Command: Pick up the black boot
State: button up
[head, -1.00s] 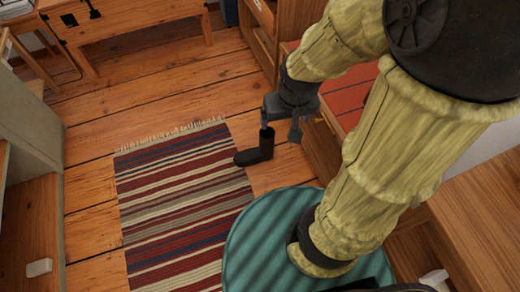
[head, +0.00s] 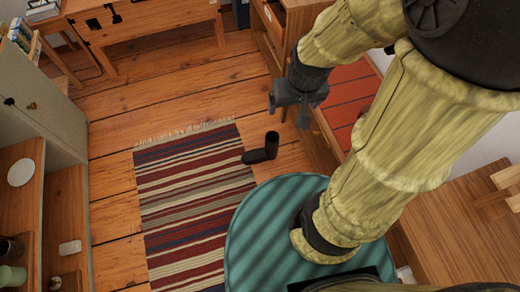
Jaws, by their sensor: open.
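The black boot (head: 263,150) stands upright on the wooden floor, with its toe pointing left over the right edge of the striped rug. Its shaft opening faces up. My gripper (head: 290,117) is above and to the right of the boot in the head view, with its fingers apart and nothing between them. It appears clear of the boot; the exact height between them cannot be told.
The striped rug (head: 190,200) lies left of the boot. Shelves (head: 60,190) line the left side. A wooden desk (head: 150,22) stands at the back. Bare floor (head: 190,85) lies between.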

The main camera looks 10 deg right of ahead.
jog(key=w+p+v, duration=0.3)
jog(key=p+v, duration=1.1)
jog(key=w+r+p+v, duration=0.1)
jog(key=w+p+v, duration=0.2)
jog(key=p+v, duration=1.1)
jog(key=shift+v, duration=0.9)
jog(key=shift+w, duration=0.35)
